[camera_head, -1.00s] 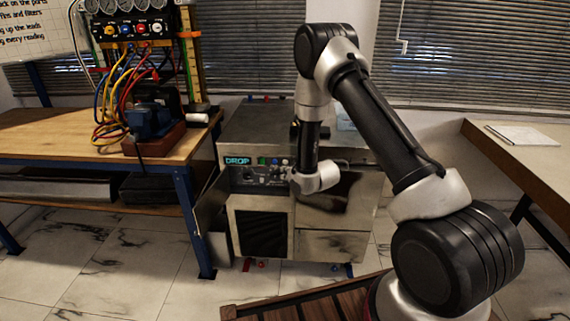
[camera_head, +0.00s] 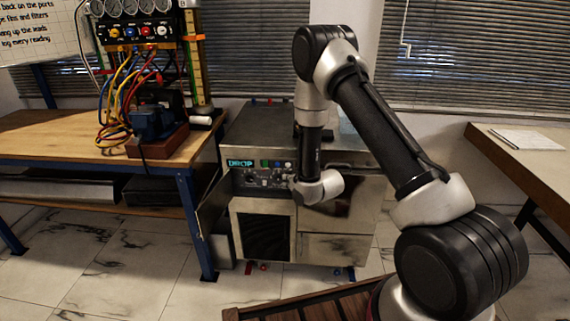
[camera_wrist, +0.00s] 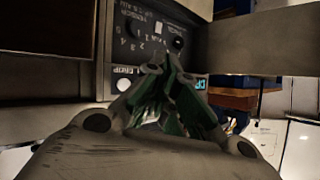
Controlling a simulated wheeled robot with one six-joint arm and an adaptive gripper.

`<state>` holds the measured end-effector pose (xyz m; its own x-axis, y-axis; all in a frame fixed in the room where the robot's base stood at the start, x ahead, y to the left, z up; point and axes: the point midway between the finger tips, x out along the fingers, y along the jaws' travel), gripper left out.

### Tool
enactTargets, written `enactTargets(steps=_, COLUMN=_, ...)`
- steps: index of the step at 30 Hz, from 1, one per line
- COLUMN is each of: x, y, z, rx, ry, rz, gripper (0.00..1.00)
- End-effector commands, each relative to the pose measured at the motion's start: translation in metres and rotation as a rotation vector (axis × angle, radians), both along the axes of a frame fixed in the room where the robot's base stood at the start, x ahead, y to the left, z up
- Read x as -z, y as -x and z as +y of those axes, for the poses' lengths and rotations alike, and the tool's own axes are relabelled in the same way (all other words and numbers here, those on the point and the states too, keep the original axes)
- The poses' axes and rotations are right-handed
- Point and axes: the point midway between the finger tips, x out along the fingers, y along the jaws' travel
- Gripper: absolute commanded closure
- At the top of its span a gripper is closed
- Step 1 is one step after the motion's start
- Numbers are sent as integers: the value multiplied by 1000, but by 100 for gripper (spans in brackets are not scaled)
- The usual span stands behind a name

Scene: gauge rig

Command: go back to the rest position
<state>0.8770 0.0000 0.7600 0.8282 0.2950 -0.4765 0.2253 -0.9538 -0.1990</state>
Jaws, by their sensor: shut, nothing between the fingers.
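My gripper (camera_wrist: 155,72) shows in the wrist view with its fingers together and nothing held. It points toward a dark control panel with a dial, numbers and buttons (camera_wrist: 150,45). In the head view my arm reaches out over the front of the metal cabinet (camera_head: 262,128), whose panel reads "DROP". The gripper itself is hidden in the head view behind my wrist. I cannot tell the exact gap between the fingertips and the panel.
A wooden workbench (camera_head: 60,140) on the left carries a gauge rig (camera_head: 140,30), cables and a blue motor (camera_head: 152,122). An open cabinet door (camera_head: 213,208) stands out at the cabinet's left. A table (camera_head: 535,165) with paper is at the right.

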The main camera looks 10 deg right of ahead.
Motion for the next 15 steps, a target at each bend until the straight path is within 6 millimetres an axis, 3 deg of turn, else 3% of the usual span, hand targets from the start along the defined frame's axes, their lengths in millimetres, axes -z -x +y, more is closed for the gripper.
enactTargets(steps=5, x=30, y=18, z=-7, rx=-10, ry=71, rz=133, gripper=100)
enactTargets(steps=10, x=83, y=87, z=-31, rx=-28, ry=209, rz=461, gripper=100)
enactTargets(steps=13, x=75, y=123, z=-47, rx=-35, ry=278, rz=627, gripper=100)
enactTargets(steps=15, x=55, y=145, z=-58, rx=-36, ry=320, rz=730, gripper=100)
